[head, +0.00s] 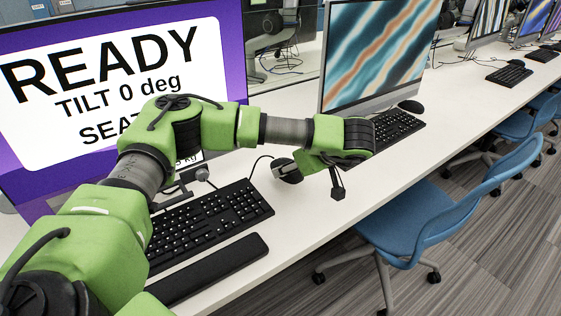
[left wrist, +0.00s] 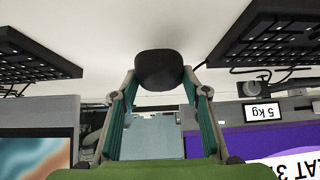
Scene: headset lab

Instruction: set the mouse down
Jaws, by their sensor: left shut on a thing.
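My left gripper (head: 290,165) reaches over the white desk (head: 296,228) from the left and is shut on a black computer mouse (head: 288,173). The left wrist view shows the dark mouse (left wrist: 160,70) between the two fingertips of my left gripper (left wrist: 159,80). The mouse is just right of the near black keyboard (head: 212,220). I cannot tell whether its underside touches the desk. My right gripper is not in view.
A monitor reading READY (head: 105,85) stands behind the near keyboard, and a black wrist rest (head: 215,268) lies in front of it. A second monitor (head: 375,55), keyboard (head: 395,128) and mouse (head: 411,106) are farther right. A blue chair (head: 430,218) stands along the desk edge.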

